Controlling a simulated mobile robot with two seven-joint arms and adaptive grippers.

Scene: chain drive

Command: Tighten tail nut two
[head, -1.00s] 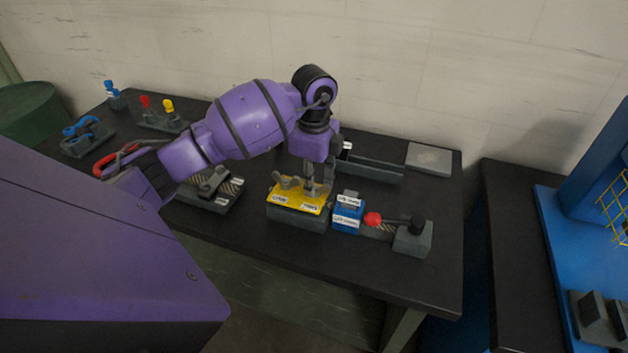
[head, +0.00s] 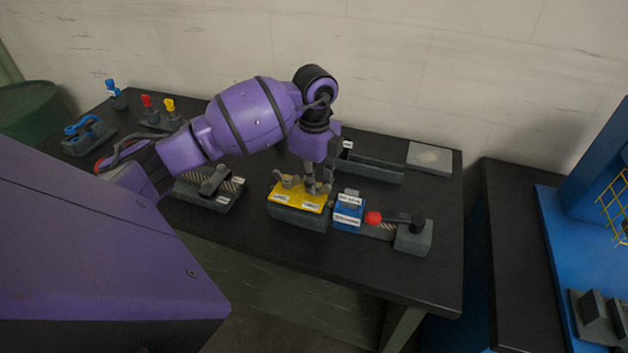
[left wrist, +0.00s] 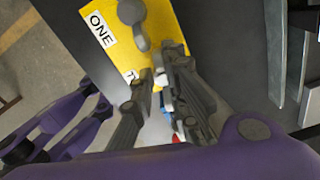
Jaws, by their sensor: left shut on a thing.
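A yellow-topped block (head: 284,195) stands on the dark bench, with two grey wing-like nuts on its top. The left nut (head: 290,182) stands free by the label ONE, which reads clearly in the left wrist view (left wrist: 101,29). My left gripper (head: 317,187) points down at the right end of the yellow top, shut on the second nut. In the left wrist view its fingers (left wrist: 158,88) partly cover the second label, where only a T shows. The fingers hide most of that second nut. My right gripper is not in view.
A blue labelled block (head: 347,214) and a red-knobbed lever (head: 373,218) stand just right of the yellow block. A grey clamp fixture (head: 212,186) is to the left. A long dark channel (head: 370,168) lies behind. The front of the bench (head: 330,262) is clear.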

